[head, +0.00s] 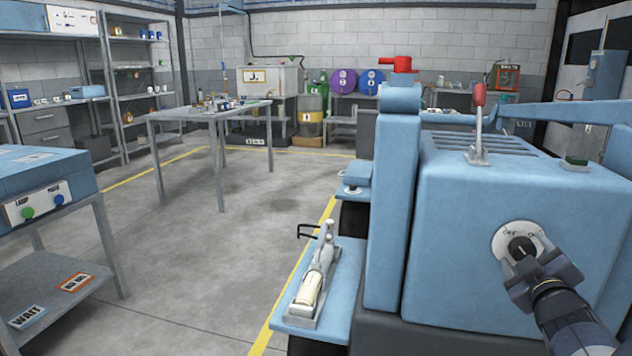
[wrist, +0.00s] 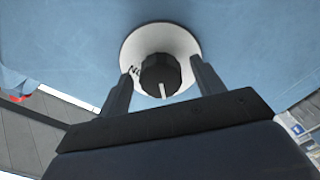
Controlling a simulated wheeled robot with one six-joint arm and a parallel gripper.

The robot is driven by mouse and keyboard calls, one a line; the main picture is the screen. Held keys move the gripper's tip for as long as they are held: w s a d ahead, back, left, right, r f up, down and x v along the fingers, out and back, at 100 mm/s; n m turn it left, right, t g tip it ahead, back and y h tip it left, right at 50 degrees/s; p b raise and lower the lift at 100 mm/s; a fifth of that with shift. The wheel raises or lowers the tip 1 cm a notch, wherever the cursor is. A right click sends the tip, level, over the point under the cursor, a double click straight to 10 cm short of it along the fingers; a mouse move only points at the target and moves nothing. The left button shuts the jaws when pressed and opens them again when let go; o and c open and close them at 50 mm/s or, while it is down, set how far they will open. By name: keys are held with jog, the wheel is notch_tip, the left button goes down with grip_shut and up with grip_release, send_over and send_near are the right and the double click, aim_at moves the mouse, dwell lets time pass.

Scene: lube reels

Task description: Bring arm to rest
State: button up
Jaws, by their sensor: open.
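My gripper (head: 526,270) is at the right in the head view, close in front of the blue machine housing (head: 450,220). A black rotary knob (head: 521,246) on a round white plate faces it. In the wrist view the knob (wrist: 160,74) sits between and just beyond the two fingers of my gripper (wrist: 163,88). The fingers are apart, with a gap on each side of the knob. The knob's white pointer line points down in the wrist view. Part of my arm reaches in from the lower right of the head view.
A red-tipped lever (head: 479,115) stands on the housing top. A blue shelf (head: 335,290) with a metal tool (head: 316,275) juts out left of the machine. A work table (head: 190,112) and a control box (head: 45,185) stand further left. The floor between is clear.

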jog(key=m+p, duration=0.3)
jog(key=m, duration=0.1)
jog(key=shift+r+m, duration=0.15)
jog(key=shift+m, duration=0.15)
jog(key=m+p, duration=0.5)
jog(key=shift+s+a+f+m, duration=0.1)
jog(key=shift+s+f+m, duration=0.1)
jog(key=shift+s+m, duration=0.1)
jog(key=shift+s+a, duration=0.2)
jog(key=shift+s, duration=0.6)
jog(key=shift+a+f, duration=0.1)
jog(key=shift+f, duration=0.05)
